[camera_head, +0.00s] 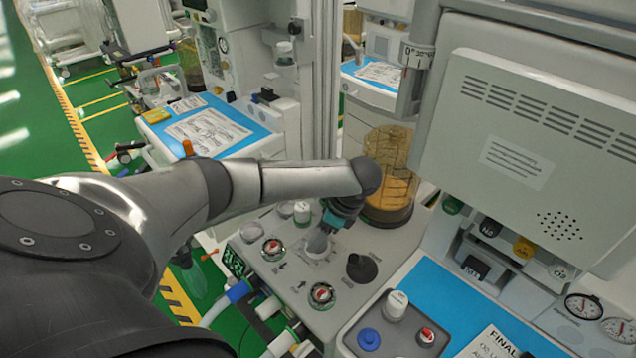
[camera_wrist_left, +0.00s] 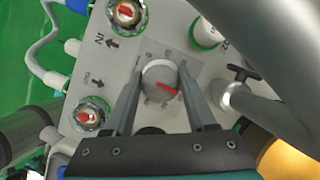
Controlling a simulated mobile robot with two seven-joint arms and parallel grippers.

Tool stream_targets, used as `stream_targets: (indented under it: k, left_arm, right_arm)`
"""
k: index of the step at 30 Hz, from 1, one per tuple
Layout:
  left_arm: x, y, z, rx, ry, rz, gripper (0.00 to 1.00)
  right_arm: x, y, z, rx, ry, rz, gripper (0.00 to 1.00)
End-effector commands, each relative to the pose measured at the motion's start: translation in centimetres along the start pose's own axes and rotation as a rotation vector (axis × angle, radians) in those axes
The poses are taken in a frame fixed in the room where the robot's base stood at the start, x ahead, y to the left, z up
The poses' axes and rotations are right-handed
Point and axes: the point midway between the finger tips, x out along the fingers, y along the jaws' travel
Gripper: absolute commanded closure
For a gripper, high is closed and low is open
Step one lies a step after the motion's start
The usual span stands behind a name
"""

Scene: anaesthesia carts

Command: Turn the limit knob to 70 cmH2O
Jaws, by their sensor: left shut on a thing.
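The limit knob (camera_wrist_left: 158,76) is a round grey knob with a red pointer mark, set on a pale square dial plate (camera_wrist_left: 172,55) in the left wrist view. Its red mark points right and slightly down in that view. My left gripper (camera_wrist_left: 161,72) has one dark finger on each side of the knob and is shut on it. In the head view my left gripper (camera_head: 328,228) reaches down over the knob (camera_head: 317,243), which it partly hides. The dial's numbers are too small to read. My right gripper is not in view.
Two red-and-white flow dials (camera_head: 272,248) (camera_head: 322,294) sit on the same panel, left and below. A black cone-shaped port (camera_head: 361,267) stands to the right. An amber absorber canister (camera_head: 388,175) stands behind. A blue-topped work surface (camera_head: 450,305) lies at right.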

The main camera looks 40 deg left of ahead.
Motion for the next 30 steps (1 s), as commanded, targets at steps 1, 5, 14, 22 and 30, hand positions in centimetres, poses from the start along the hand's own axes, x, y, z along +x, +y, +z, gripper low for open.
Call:
stream_targets:
  k: [1, 5, 14, 22, 30]
  left_arm:
    - [0.0, 0.0, 0.0, 0.000, 0.000, 0.001, 0.78]
    - [0.0, 0.0, 0.0, 0.000, 0.000, 0.001, 0.92]
    - [-0.1, 0.1, 0.0, 0.020, 0.000, -0.005, 0.99]
    - [-0.4, 0.2, 0.1, 0.138, 0.001, -0.052, 0.99]
    - [-0.5, 0.2, 0.1, 0.358, 0.002, -0.143, 0.99]
  right_arm:
    - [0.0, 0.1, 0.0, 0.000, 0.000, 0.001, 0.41]
    - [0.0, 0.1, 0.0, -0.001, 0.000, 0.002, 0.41]
    - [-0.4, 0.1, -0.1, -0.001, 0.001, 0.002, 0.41]
    - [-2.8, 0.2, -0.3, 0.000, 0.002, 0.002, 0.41]
    - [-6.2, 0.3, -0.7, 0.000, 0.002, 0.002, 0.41]
